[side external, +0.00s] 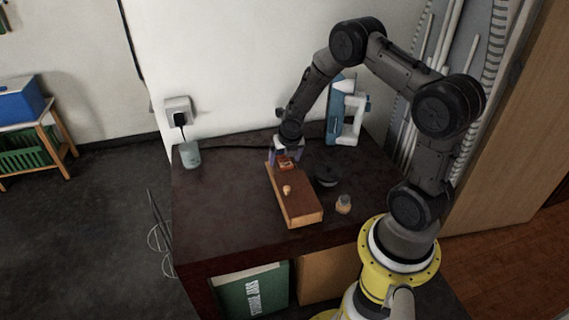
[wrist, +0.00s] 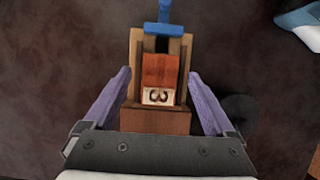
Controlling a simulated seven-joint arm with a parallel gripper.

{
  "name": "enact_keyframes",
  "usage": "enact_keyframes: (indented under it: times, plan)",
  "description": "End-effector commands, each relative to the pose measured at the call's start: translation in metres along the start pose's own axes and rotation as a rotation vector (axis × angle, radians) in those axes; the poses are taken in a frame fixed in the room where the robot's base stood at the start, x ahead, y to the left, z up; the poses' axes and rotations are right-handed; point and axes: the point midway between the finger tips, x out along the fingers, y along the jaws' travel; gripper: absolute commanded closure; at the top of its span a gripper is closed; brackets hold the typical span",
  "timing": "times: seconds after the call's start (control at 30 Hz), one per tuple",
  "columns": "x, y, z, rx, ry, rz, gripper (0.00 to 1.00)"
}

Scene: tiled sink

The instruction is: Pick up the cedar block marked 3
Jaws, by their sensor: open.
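The cedar block marked 3 (wrist: 160,80) is reddish-orange with a pale label, and it sits on a long brown wooden piece. In the side external view the block (side external: 286,162) is partly covered by my gripper at the far end of the wooden piece (side external: 298,206). My gripper (wrist: 160,82) is open, with one purple finger on each side of the block and visible gaps between. In the side external view my gripper (side external: 287,153) points down over the block.
A small tan knob-like object (side external: 287,189) is on the wooden piece. A dark round bowl-like thing (side external: 327,176) and a small tan-and-grey object (side external: 343,204) stand to its right. A blue-and-white device (side external: 345,112) stands behind. A blue item (wrist: 164,28) lies beyond the block. The front left tabletop is clear.

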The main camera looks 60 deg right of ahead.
Motion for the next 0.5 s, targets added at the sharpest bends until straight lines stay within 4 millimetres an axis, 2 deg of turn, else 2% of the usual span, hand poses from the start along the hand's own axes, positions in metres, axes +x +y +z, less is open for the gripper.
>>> enact_keyframes:
  times: [0.07,0.5]
  plan:
    - [-0.0001,-0.0001,0.0000,0.000,0.000,0.000,0.12]
    - [-0.0003,-0.0001,0.0000,0.000,0.000,0.000,0.91]
